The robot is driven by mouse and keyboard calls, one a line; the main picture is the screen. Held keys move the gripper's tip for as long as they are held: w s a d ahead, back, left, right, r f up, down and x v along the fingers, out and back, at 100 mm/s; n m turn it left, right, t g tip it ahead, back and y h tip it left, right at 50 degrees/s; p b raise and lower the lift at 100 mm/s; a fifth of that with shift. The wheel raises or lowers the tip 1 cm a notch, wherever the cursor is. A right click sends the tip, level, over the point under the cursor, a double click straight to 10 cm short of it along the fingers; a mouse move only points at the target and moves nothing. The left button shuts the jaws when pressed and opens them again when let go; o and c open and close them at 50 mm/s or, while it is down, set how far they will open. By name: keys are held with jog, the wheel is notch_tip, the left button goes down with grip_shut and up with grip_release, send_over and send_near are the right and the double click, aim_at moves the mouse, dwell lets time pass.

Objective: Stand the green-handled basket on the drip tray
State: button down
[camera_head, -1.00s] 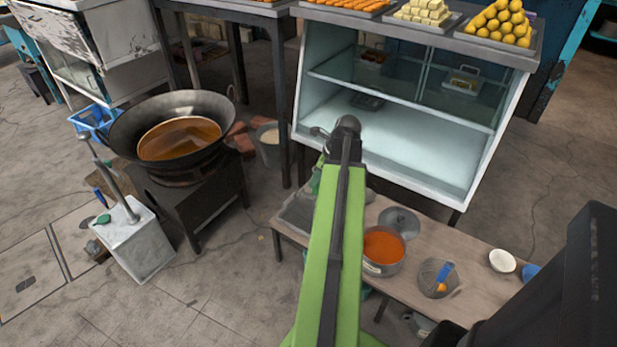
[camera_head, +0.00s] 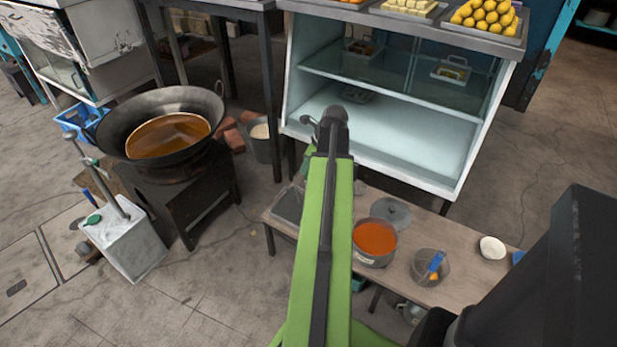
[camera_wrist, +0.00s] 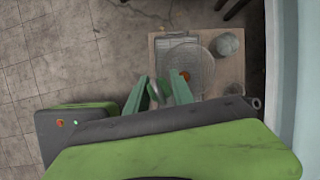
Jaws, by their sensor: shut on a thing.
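The green-handled basket (camera_wrist: 199,62) is a round wire-mesh basket with a small orange-red thing showing in it. In the wrist view it is beyond my gripper (camera_wrist: 166,88), whose green fingers are shut on its handle. In the head view my arm hides the basket and most of my gripper. The drip tray (camera_head: 286,205) is a grey rectangle at the left end of the low table. In the wrist view the tray (camera_wrist: 169,45) is partly covered by the basket; I cannot tell whether they touch.
The low table (camera_head: 455,288) also holds a pot of red-orange liquid (camera_head: 375,240), a lid (camera_head: 390,212), a blue-handled basket (camera_head: 428,268) and a white bowl (camera_head: 492,248). A glass-fronted cabinet (camera_head: 385,120) stands behind it. A wok of oil (camera_head: 168,137) stands at the left.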

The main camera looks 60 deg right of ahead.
notch_tip(320, 180, down, 6)
jog(key=b, duration=0.5)
notch_tip(320, 180, down, 6)
jog(key=b, duration=0.6)
jog(key=shift+f+b, duration=0.4)
jog(key=shift+b, duration=0.2)
jog(key=c, duration=1)
grip_release()
jog(key=p+v, duration=1.6)
jog(key=v, duration=0.1)
jog(key=shift+s+r, duration=0.1)
jog(key=shift+r, duration=0.15)
